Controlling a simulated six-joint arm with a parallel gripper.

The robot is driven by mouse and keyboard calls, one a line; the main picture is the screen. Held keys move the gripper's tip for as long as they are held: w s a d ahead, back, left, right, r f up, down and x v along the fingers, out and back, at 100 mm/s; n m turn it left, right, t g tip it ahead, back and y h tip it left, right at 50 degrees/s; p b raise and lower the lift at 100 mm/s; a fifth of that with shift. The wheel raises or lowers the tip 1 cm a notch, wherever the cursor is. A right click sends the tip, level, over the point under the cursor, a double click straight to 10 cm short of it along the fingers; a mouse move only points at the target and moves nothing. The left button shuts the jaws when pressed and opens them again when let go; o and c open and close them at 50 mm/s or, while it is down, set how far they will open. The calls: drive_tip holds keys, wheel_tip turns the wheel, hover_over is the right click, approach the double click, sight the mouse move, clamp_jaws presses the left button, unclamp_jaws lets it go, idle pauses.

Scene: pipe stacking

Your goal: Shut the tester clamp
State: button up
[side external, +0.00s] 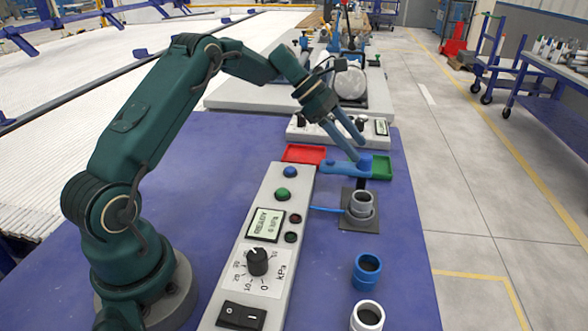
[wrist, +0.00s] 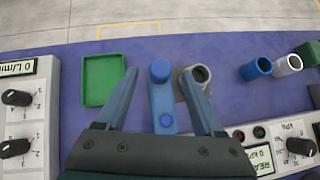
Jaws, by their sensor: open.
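The tester clamp is a blue bar (side external: 340,168) with a round knob (wrist: 160,71) at one end, and it also shows in the wrist view (wrist: 163,103). The bar lies beside the grey pipe piece (side external: 361,203), not across its top. This piece stands upright on the tester's dark square base (side external: 353,222), with its open end up; it also shows in the wrist view (wrist: 201,73). My gripper (side external: 359,151) is open and empty, just above the clamp's knob end. In the wrist view its fingers (wrist: 158,73) lie on either side of the bar. I cannot tell whether they touch it.
A red tray (side external: 304,153) and a green tray (side external: 381,167) flank the clamp. A control panel (side external: 262,235) reading READY stands left of the tester. A blue pipe piece (side external: 366,272) and a white one (side external: 367,318) stand nearer the front. The purple table (side external: 205,190) is clear at left.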

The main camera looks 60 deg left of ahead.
sight(363, 156)
drive_tip(key=shift+x, duration=2.15)
drive_tip(key=shift+s, duration=0.1)
clamp_jaws()
drive_tip(key=shift+d, duration=0.1)
drive_tip(key=shift+s, duration=0.1)
